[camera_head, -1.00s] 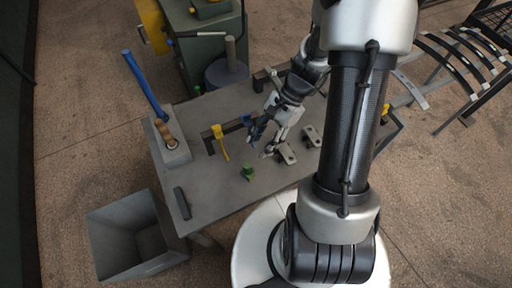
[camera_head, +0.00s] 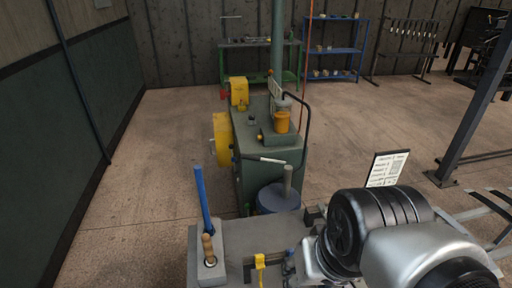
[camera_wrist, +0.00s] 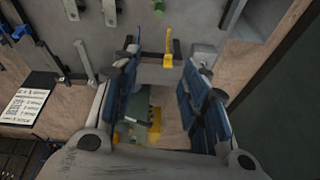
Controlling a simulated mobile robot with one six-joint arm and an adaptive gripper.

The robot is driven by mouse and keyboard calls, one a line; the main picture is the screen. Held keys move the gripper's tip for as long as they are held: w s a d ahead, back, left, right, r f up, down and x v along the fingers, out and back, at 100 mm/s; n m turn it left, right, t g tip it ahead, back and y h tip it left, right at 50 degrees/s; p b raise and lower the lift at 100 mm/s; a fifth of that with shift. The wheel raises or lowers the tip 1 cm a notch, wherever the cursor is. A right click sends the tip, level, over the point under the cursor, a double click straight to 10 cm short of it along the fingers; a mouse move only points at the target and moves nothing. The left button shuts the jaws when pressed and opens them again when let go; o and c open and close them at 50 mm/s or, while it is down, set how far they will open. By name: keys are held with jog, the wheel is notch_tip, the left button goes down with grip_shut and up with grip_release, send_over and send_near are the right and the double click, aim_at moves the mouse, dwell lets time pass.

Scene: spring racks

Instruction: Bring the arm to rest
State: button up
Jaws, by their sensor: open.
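My gripper (camera_wrist: 162,62) shows in the wrist view with its two blue-padded fingers spread apart. Nothing is held between them. Beyond the fingers lie the edge of the grey workbench (camera_wrist: 210,38), and a yellow tool (camera_wrist: 168,46) appears in the gap near the fingertips but not gripped. In the head view my arm fills the lower right, over the workbench (camera_head: 238,235); the gripper itself is not visible there.
A block with a blue rod (camera_head: 202,200) and a wooden handle (camera_head: 208,248) stands on the bench's left. Behind it is a green machine (camera_head: 262,165) with a yellow wheel (camera_head: 222,140). A white sign (camera_head: 388,169) stands right. Floor at left is clear.

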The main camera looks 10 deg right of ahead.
jog(key=shift+s+r+n+t, duration=0.5)
jog(key=shift+s+r+n, duration=0.15)
jog(key=shift+n, duration=0.05)
jog(key=shift+f+b, duration=0.8)
jog(key=shift+c, duration=0.3)
jog(key=shift+c, duration=0.6)
